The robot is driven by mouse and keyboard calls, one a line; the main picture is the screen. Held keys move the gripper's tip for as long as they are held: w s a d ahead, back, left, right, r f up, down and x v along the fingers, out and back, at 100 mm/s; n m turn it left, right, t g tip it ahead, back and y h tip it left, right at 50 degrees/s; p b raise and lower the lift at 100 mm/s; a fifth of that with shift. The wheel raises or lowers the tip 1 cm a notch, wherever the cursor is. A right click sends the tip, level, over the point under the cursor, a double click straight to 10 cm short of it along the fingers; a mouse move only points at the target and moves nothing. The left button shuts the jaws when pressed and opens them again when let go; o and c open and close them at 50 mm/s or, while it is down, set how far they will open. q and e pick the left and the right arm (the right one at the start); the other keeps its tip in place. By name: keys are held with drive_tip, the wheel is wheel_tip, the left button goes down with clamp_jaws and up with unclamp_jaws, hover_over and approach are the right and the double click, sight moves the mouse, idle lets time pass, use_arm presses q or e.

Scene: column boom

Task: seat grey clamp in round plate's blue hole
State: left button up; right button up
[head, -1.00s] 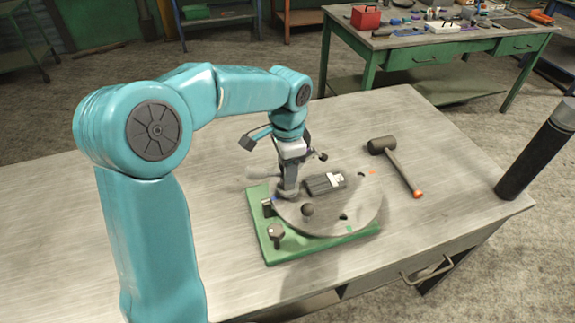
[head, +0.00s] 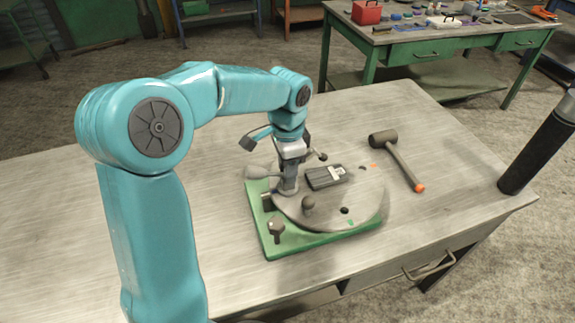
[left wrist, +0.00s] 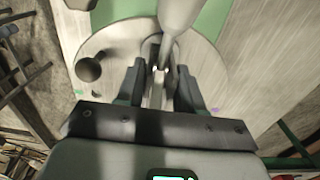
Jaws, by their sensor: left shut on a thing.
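The grey clamp (head: 258,172) is in my left gripper (head: 288,187), its rounded handle pointing left in the head view. In the left wrist view, the clamp (left wrist: 177,14) lies between the fingers of my left gripper (left wrist: 158,82). The round plate (head: 325,218) lies on a green base (head: 290,247). The gripper is low over the plate's left edge. The blue hole does not show; gripper and clamp cover that side. I cannot tell whether the clamp's lower end is in a hole. My right gripper is out of view.
On the plate are a dark block (head: 324,179) with a white label, a dark knob (head: 308,203) and an open hole (head: 345,210). A T-shaped peg (head: 276,229) stands on the base's front left. A mallet (head: 398,160) lies right. The table's left is clear.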

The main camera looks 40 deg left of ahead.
use_arm(q)
drive_tip(key=o, duration=0.8)
drive_tip(key=shift+r, duration=0.1)
drive_tip(key=shift+r+p, duration=3.25)
drive_tip(key=shift+r, duration=0.55)
drive_tip(key=shift+f, duration=0.1)
drive_tip(key=o, duration=0.5)
drive_tip(key=shift+o, duration=0.2)
wheel_tip(320, 180, up, 16)
drive_tip(key=shift+r, duration=0.2)
